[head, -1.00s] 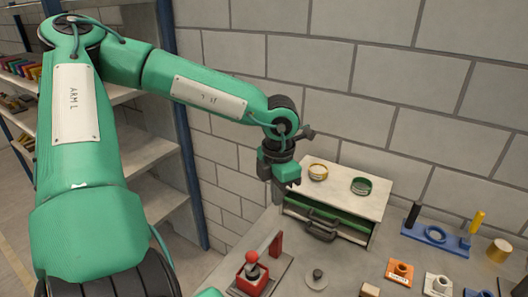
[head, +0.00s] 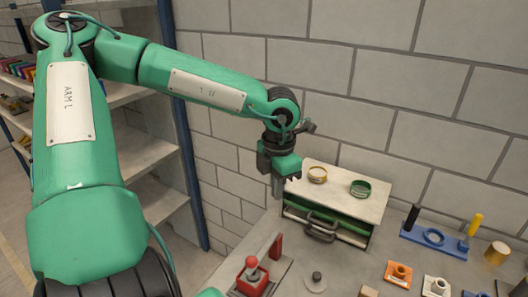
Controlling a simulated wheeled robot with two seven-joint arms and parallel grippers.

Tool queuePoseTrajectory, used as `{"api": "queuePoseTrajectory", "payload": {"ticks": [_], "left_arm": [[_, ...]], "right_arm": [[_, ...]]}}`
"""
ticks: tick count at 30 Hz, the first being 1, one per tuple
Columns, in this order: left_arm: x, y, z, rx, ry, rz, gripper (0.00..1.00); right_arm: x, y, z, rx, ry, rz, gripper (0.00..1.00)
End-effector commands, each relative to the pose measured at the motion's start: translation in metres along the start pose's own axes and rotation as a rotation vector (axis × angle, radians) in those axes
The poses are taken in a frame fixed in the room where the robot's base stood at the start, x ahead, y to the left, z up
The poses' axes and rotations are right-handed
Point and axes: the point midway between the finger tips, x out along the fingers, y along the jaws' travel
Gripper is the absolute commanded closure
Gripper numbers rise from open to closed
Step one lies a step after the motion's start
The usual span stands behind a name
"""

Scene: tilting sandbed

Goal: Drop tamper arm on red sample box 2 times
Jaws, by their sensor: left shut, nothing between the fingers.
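A red sample box (head: 252,285) sits on a grey plate at the bottom of the head view. A red ball knob (head: 251,262) on a short dark stem stands at the box. A red upright post (head: 276,246) stands behind it on the same plate. I cannot clearly make out the tamper arm between them. My left gripper (head: 277,193) points down, shut and empty, in front of the drawer cabinet's left side. It appears above and apart from the post and box. My right gripper is not in view.
A round grey knobbed piece (head: 316,281) lies right of the box. A blue peg board (head: 435,240) and several small blocks are farther right.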

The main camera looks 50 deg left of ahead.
Motion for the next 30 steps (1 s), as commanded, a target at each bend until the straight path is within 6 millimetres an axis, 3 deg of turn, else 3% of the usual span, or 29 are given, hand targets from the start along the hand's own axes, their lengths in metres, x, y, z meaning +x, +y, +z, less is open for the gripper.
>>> {"api": "queuePoseTrajectory", "payload": {"ticks": [15,30], "left_arm": [[-0.051,0.000,0.000,0.000,-0.002,0.001,1.00],[-0.052,0.000,0.000,0.000,0.000,0.000,1.00]], "right_arm": [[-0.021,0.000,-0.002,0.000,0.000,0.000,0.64],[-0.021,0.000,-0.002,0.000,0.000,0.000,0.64]]}}
